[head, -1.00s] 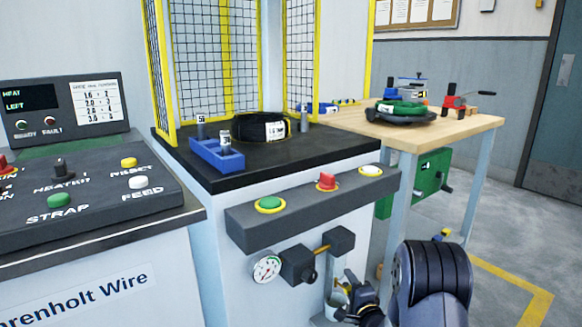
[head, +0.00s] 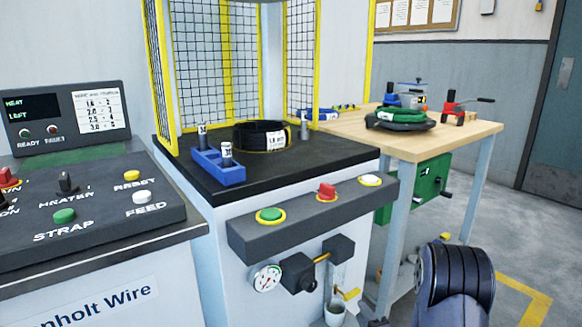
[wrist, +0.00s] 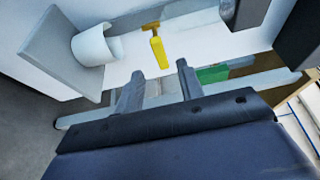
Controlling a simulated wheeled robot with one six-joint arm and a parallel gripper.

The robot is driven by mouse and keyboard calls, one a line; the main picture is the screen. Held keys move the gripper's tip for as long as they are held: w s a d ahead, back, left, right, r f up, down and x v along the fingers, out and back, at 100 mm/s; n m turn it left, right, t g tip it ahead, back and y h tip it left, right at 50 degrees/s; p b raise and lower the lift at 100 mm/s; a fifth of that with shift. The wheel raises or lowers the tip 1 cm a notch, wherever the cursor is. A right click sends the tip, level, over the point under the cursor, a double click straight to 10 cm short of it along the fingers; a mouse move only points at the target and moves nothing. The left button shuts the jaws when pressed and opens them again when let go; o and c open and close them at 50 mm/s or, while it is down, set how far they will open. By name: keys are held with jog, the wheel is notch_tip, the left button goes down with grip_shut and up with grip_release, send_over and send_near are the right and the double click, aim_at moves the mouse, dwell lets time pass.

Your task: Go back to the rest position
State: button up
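My gripper (wrist: 159,80) shows in the wrist view with its two fingers apart and nothing between them. A yellow T-shaped handle (wrist: 158,52) lies beyond the fingertips, apart from them. A white cup (wrist: 93,46) is left of the handle. In the head view, the yellow handle (head: 348,294) and cup (head: 335,313) are low on the front of the wrapping station (head: 300,155). A black coil (head: 258,136) with a white label lies on the station's dark top. My gripper is out of the head view; only part of my arm shows at lower right.
A control panel (head: 90,225) with buttons stands at left. A blue holder (head: 218,167) with labelled pegs sits near the coil. The button bar (head: 300,222) and gauge (head: 266,277) project from the station. A wooden table (head: 455,138) stands at right, with open floor beyond.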

aim_at(353, 297)
jog(key=shift+m, duration=0.6)
jog(key=b+x, duration=0.3)
jog(key=x, duration=0.6)
jog(key=shift+w, duration=0.4)
jog(key=shift+a+f+m+g, duration=0.1)
jog(key=shift+f+m+g, duration=0.1)
jog(key=shift+m+g, duration=0.35)
jog(key=shift+f+m+g, duration=0.2)
jog(key=shift+m+g, duration=0.05)
jog(key=shift+m, duration=0.5)
jog(key=shift+s, duration=0.1)
